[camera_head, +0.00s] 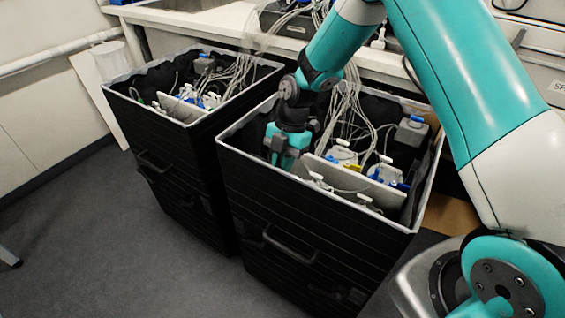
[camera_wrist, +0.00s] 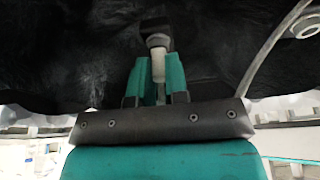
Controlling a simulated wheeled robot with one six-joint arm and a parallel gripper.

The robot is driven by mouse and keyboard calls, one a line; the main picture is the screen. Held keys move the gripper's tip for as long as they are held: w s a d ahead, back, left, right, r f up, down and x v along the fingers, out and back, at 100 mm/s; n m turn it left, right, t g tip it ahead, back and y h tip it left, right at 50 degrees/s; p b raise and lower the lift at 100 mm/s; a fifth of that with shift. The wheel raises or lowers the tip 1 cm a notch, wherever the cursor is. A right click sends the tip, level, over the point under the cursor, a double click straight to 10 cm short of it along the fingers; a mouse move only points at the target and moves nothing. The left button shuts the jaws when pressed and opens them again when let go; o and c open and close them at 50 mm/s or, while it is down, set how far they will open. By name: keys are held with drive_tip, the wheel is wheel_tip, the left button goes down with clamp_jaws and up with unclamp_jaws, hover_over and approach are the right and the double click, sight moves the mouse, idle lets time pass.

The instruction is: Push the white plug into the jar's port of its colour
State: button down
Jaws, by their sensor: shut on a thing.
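My gripper (camera_head: 286,160) reaches down into the left part of the right black bin, fingers below the rim. In the wrist view my gripper (camera_wrist: 157,68) has its teal fingers closed on a pale white plug (camera_wrist: 158,65), with a dark part at its far end. In the head view the plug is hidden by the fingers. A white-lidded jar with yellow and blue parts (camera_head: 344,156) stands in the bin to the right of my gripper. Another jar with blue and yellow parts (camera_head: 387,173) stands further right. I cannot make out a white port on either.
A pale divider panel (camera_head: 340,180) crosses the right bin (camera_head: 300,207) beside my gripper. Several grey cables (camera_head: 347,112) hang into the bin behind it. A second black bin (camera_head: 165,125) with jars and cables stands to the left. A bench runs behind both.

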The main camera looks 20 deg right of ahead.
drive_tip(key=shift+r, duration=0.2)
drive_tip(key=shift+r+p, duration=0.8)
drive_tip(key=shift+r, duration=0.1)
idle(0.3)
